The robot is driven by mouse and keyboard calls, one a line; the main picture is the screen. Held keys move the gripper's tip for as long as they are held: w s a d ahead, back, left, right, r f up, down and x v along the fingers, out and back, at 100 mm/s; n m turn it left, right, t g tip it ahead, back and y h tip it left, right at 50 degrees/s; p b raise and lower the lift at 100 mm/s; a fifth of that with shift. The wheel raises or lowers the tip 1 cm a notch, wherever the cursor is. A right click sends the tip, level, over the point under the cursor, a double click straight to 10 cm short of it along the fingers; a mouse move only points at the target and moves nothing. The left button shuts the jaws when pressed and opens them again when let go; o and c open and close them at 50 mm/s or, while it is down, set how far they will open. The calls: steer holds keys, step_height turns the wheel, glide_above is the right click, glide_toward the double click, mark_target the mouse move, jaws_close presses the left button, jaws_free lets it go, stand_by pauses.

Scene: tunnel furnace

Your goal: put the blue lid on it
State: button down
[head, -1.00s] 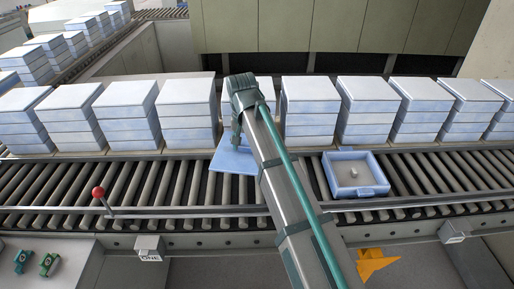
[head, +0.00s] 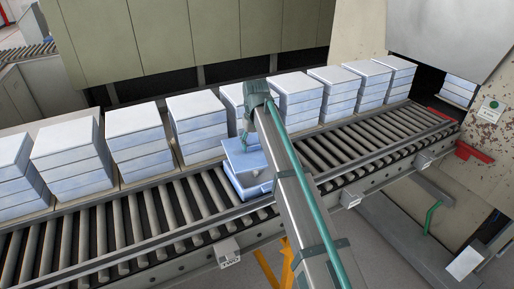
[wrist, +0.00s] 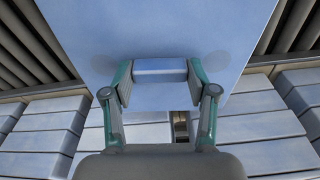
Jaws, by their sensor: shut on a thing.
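My gripper (head: 245,143) is shut on the raised handle block (wrist: 160,66) of the blue lid (head: 240,163). In the wrist view the gripper's two fingers (wrist: 160,80) press on either side of that block, and the flat lid (wrist: 160,25) fills the upper middle. In the head view the lid is held above the open blue box (head: 258,190) on the roller conveyor. Only the box's lower front and right part shows; the lid hides its inside. Whether lid and box touch, I cannot tell.
A row of pale blue stacked boxes (head: 195,122) stands right behind the conveyor (head: 130,226). Rollers are clear on both sides of the box. A metal rail (head: 120,262) runs along the front edge. The furnace wall (head: 432,62) and a red bar (head: 472,153) are at right.

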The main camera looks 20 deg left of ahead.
mark_target(255, 149)
steer(key=shift+w+d+n, duration=0.3)
steer(key=shift+w+d, duration=0.1)
steer(key=shift+r, duration=0.1)
steer(key=shift+a+f+n, duration=0.25)
steer(key=shift+n, duration=0.25)
steer(key=shift+f+b, duration=1.15)
steer(key=shift+f, duration=0.8)
steer(key=shift+d+f, duration=0.1)
steer(key=shift+f+b, duration=0.3)
steer(key=shift+f, duration=1)
steer(key=shift+f, duration=0.65)
